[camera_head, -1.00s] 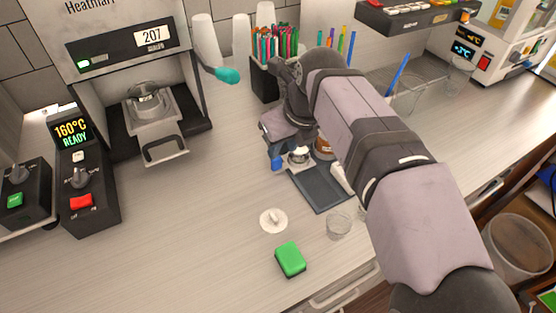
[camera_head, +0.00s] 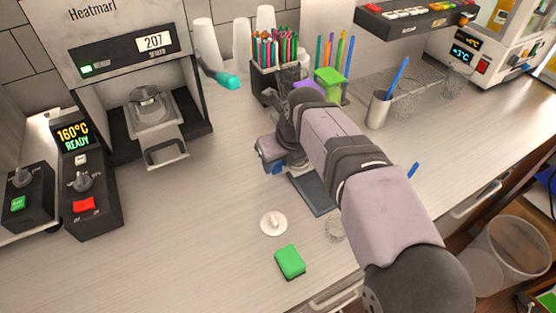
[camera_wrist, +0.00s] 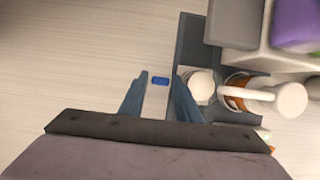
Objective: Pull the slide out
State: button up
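The sealer (camera_head: 120,50) stands at the left back with its display reading 207. Its slide (camera_head: 155,118) shows at the front opening, with a metal cup holder on it and a loop handle (camera_head: 167,153) sticking out over the counter. My gripper (camera_head: 272,160) is to the right of the handle and apart from it, low beside the dark mat. In the wrist view its two blue-grey fingers (camera_wrist: 158,95) are apart. A small blue piece (camera_wrist: 160,80) shows between the fingertips; I cannot tell whether it touches them. The slide is not in the wrist view.
A dark mat (camera_head: 312,193) holds a white-topped cup (camera_wrist: 201,84) and a brown jar. A white lid (camera_head: 273,223) and green sponge (camera_head: 290,262) lie in front. A control box (camera_head: 84,185) stands left. The counter between handle and gripper is clear.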

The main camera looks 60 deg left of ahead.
grip_shut()
jog(key=shift+d+b, duration=2.9)
jog(key=shift+d, duration=1.7)
grip_release()
jog(key=shift+d+r, duration=0.1)
jog(key=shift+d, duration=0.05)
jog(key=v, duration=0.7)
jog(key=shift+r, duration=0.15)
jog(key=shift+d, duration=0.1)
